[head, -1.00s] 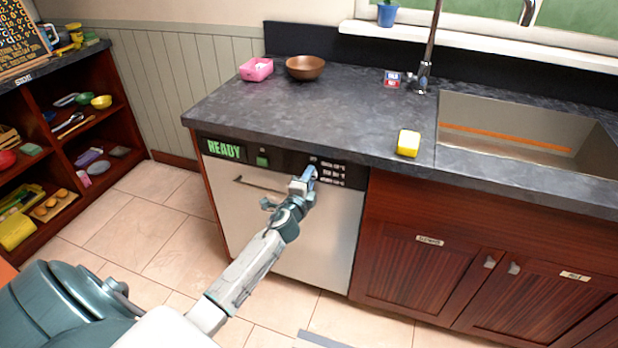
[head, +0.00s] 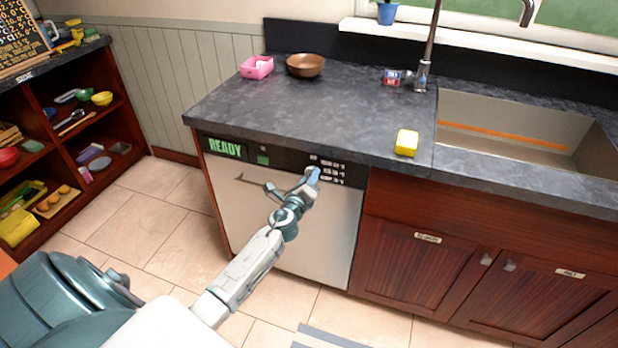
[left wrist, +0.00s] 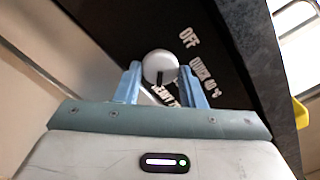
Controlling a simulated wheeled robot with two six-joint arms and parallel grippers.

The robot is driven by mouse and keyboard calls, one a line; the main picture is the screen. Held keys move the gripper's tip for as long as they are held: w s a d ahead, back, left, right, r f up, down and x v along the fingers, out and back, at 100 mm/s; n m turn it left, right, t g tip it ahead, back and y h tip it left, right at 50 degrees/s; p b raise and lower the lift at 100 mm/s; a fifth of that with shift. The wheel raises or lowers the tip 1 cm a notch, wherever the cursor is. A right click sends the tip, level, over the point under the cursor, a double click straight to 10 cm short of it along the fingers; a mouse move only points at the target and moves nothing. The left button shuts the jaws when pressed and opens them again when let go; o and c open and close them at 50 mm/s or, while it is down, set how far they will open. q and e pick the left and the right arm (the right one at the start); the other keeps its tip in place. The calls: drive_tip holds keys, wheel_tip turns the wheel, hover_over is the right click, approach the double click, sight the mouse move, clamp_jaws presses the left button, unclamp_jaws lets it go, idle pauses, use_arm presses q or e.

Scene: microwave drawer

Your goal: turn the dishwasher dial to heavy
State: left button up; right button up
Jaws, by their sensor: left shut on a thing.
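The dishwasher (head: 285,225) has a pale door and a black control panel with a green READY display (head: 224,148). My left gripper (head: 312,174) is at the panel, right of the green button (head: 263,160). In the left wrist view, the round white dial (left wrist: 160,66) sits between the two blue fingers of my left gripper (left wrist: 159,70), which is shut on it. A dark mark on the dial points down in that picture. Labels OFF (left wrist: 188,37), QUICK 40°C and a partly hidden HEAVY (left wrist: 163,94) surround it. My right gripper is not in view.
The dark countertop (head: 330,115) overhangs the panel. A yellow sponge (head: 407,143), a pink container (head: 257,67) and a brown bowl (head: 305,65) stand on it. The sink (head: 525,130) is at the right. A shelf (head: 75,138) stands at the left.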

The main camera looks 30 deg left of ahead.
use_arm(q)
drive_tip(key=shift+f+m, duration=0.1)
drive_tip(key=shift+m, duration=0.2)
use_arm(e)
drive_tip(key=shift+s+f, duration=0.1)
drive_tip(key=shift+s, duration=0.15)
use_arm(q)
drive_tip(key=o, duration=1)
drive_tip(key=shift+c, duration=0.2)
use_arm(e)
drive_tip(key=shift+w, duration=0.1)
use_arm(q)
drive_tip(key=shift+s, duration=0.1)
drive_tip(key=v, duration=1)
drive_tip(key=shift+s, duration=0.3)
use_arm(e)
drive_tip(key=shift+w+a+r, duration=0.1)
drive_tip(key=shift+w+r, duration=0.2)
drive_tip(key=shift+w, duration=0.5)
